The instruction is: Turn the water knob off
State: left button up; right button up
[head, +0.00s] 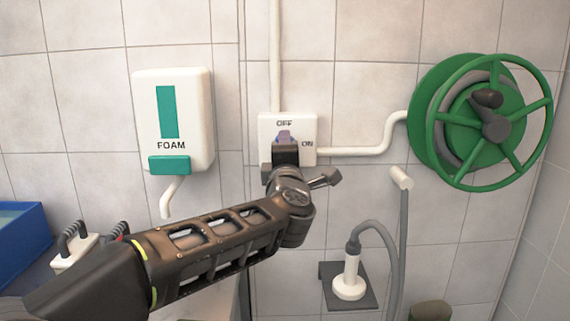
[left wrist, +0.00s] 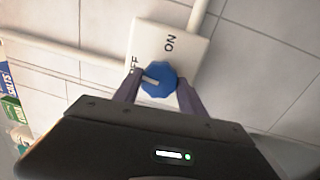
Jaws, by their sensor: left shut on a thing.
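The blue water knob (left wrist: 161,82) sits on a white wall plate (head: 306,124) marked OFF at the top and ON at the right. In the head view my gripper hides most of the knob. My left gripper (head: 285,148) reaches up to the plate. In the left wrist view its two fingers (left wrist: 158,92) are on either side of the knob, shut on it. The knob's white mark lies on the side toward the OFF label, which a finger partly covers. My right gripper is not in view.
A white pipe (head: 276,55) runs up from the plate, and another (head: 362,151) runs right to a green hose reel (head: 470,120). A foam dispenser (head: 174,115) hangs at the left. A shelf holder (head: 348,291) with a hose nozzle is below right. A blue bin (head: 22,240) stands lower left.

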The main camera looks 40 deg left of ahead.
pick_arm(q)
jog(key=shift+f+n+b, duration=0.1)
jog(key=shift+n+b, duration=0.25)
jog(key=shift+n, duration=0.35)
jog(key=o, duration=1.4)
jog(key=shift+c, duration=0.2)
jog(key=shift+s, duration=0.1)
jog(key=v, duration=0.7)
jog(key=shift+s+d, duration=0.2)
jog(key=shift+d, duration=0.05)
